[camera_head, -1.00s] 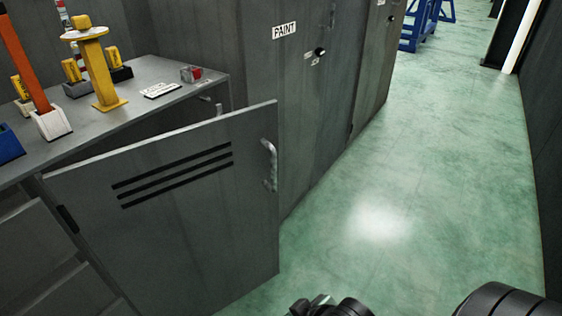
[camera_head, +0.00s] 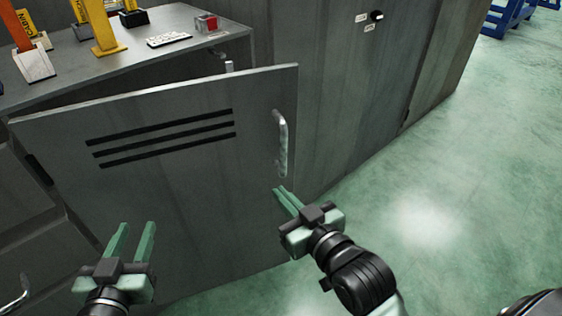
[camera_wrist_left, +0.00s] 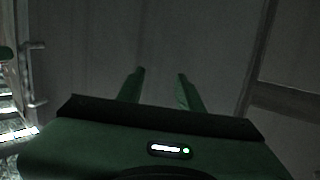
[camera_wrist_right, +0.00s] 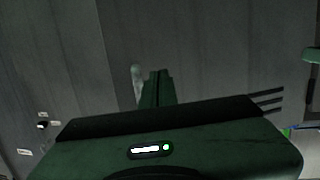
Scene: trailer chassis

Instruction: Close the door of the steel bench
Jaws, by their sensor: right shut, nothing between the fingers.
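The steel bench (camera_head: 110,72) stands at the left, and its grey door (camera_head: 190,210) is swung open, with three black vent slots and a metal handle (camera_head: 283,145) near its right edge. My right gripper (camera_head: 281,190) is shut and empty, its fingertips just below the handle in the head view; I cannot tell whether they touch the door. It also shows in the right wrist view (camera_wrist_right: 158,78), with part of the handle (camera_wrist_right: 136,80) behind it. My left gripper (camera_head: 135,226) is open and empty, in front of the door's lower left part; its two spread fingers show in the left wrist view (camera_wrist_left: 157,75).
The bench top holds yellow and orange tools in holders, a white label plate (camera_head: 169,40) and a small red-topped box (camera_head: 207,22). A tall grey cabinet (camera_head: 345,90) stands right of the bench.

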